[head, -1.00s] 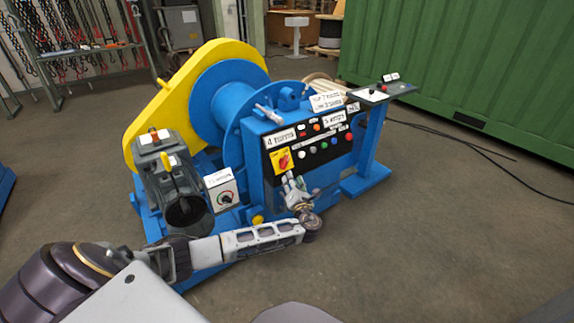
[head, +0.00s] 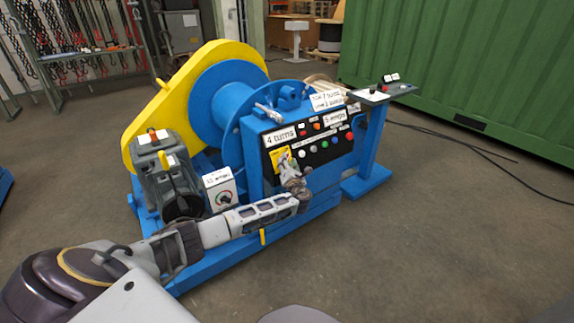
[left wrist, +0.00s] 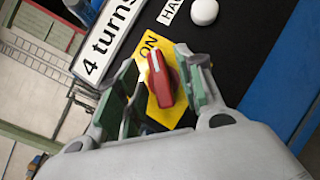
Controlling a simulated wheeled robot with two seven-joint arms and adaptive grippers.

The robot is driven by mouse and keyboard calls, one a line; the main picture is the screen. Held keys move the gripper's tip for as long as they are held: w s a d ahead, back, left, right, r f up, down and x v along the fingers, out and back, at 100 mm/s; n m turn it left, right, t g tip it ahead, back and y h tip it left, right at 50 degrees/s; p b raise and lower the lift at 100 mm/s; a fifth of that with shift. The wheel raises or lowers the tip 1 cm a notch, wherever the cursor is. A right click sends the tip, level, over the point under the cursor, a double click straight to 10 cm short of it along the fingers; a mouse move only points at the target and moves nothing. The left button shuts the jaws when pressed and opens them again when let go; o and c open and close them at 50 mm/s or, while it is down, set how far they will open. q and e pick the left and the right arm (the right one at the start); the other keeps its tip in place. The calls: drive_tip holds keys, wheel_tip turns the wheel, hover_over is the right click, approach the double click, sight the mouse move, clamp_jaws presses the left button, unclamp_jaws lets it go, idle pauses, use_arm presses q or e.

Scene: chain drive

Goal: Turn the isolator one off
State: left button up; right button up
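The isolator's red rotary handle (left wrist: 160,78) sits on a yellow plate (left wrist: 165,112) on the black panel in the left wrist view. The handle's upper end points toward the word ON. My left gripper (left wrist: 158,72) is open, with one finger on each side of the handle; I cannot tell whether either touches it. In the head view the left gripper (head: 287,163) is at the lower left of the control panel (head: 320,152). My right gripper is not in view.
Push buttons (head: 324,143) lie right of the handle, and a white button (left wrist: 204,11) is close by. A "4 turns" label (left wrist: 108,38) lies beside the left finger. A white dial box (head: 222,190) stands near my forearm.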

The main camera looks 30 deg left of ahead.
use_arm(q)
drive_tip(key=shift+w+a, duration=0.25)
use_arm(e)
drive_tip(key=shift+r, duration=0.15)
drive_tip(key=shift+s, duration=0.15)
use_arm(q)
clamp_jaws()
